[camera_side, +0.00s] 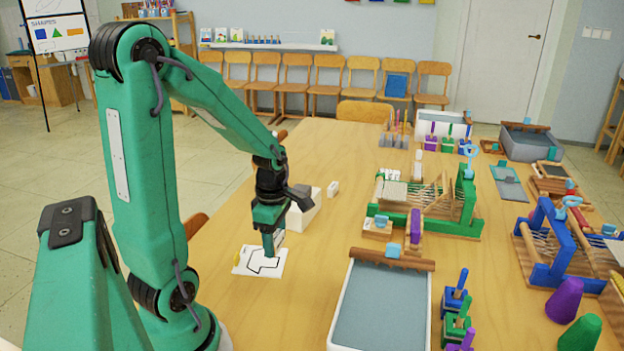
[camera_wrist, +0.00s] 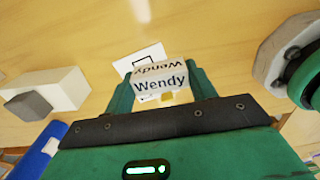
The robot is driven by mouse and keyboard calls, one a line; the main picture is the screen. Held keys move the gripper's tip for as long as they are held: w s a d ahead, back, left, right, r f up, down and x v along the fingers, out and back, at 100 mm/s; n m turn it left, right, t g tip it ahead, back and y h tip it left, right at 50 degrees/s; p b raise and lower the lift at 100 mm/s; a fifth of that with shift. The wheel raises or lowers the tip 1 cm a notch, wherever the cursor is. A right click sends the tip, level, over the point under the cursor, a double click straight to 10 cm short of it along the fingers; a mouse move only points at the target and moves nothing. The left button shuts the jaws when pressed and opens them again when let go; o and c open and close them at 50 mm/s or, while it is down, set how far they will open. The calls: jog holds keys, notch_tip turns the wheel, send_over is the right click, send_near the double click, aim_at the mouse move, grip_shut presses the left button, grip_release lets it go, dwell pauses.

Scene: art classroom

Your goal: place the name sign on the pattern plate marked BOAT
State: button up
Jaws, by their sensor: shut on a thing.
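My gripper (camera_side: 270,248) is shut on a white folded name sign (camera_wrist: 158,78) that reads "Wendy", seen between the two fingers in the wrist view. Only a sliver of the sign shows in the side view, behind the fingers. A white pattern plate (camera_side: 262,267) with a black outline lies on the table under my gripper. In the wrist view the plate (camera_wrist: 124,66) shows partly behind the sign. I cannot read the word BOAT on it. Whether the sign touches the plate, I cannot tell. A small yellow piece (camera_side: 236,261) is at the plate's left edge.
A white block (camera_side: 304,213) with a grey piece stands just behind my gripper, and a small white block (camera_side: 333,188) lies beyond. A grey-topped tray (camera_side: 339,320) and a green loom (camera_side: 466,205) stand to the right. Bare table (camera_side: 290,320) lies in front of the plate.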

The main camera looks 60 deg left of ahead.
send_over(261, 260)
notch_tip(261, 260, down, 4)
jog(key=shift+f, duration=0.2)
jog(key=shift+f, duration=2)
jog(key=shift+f, duration=0.2)
jog(key=o, duration=1)
jog(key=shift+c, duration=0.2)
jog(key=shift+r, duration=0.2)
notch_tip(261, 260, up, 12)
